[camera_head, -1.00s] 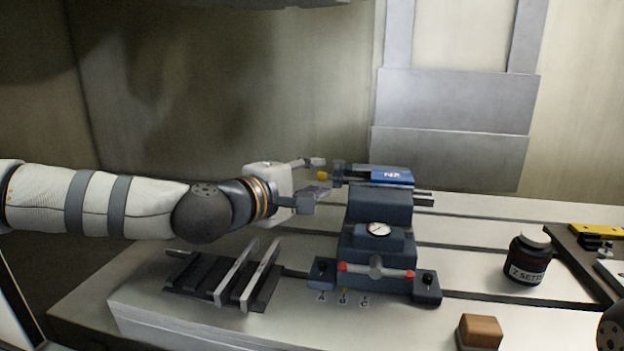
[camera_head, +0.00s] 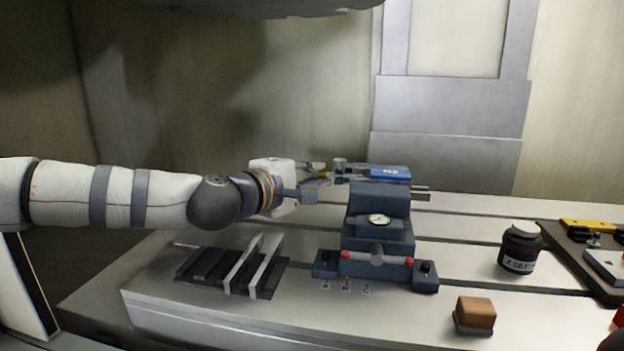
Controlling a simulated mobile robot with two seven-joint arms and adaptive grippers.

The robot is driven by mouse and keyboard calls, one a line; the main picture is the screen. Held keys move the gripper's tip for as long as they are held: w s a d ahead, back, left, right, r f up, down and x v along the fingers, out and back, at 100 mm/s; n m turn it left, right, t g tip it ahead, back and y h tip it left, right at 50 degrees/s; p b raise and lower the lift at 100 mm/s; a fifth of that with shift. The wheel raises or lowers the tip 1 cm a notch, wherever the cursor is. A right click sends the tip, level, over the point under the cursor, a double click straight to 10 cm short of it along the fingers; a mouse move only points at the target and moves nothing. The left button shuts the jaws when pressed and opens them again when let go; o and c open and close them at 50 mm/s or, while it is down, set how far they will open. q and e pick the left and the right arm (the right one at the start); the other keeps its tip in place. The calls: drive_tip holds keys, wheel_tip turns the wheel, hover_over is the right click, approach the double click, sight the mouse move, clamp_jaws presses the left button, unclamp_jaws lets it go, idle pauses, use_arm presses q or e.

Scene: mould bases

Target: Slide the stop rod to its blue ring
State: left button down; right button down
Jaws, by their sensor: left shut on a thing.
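My left gripper (camera_head: 325,176) reaches in from the left at the back of the machine table, level with the top of the dark blue vise (camera_head: 378,228). It is shut on the left end of the stop rod (camera_head: 356,178), whose yellowish tip is mostly hidden between the fingers. The rod runs right toward a blue block (camera_head: 390,173) behind the vise. The blue ring cannot be made out at this size. My right gripper is not in view.
A rack of dark and light parallels (camera_head: 232,266) lies left of the vise. A brown-topped block (camera_head: 475,314) and a dark jar (camera_head: 520,249) stand to the right. A dark tray (camera_head: 566,264) with tools is at the right edge.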

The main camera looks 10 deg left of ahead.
use_arm(q)
drive_tip(key=c, duration=1.6)
unclamp_jaws()
drive_tip(key=v, duration=1.2)
drive_tip(key=shift+d+f, duration=0.1)
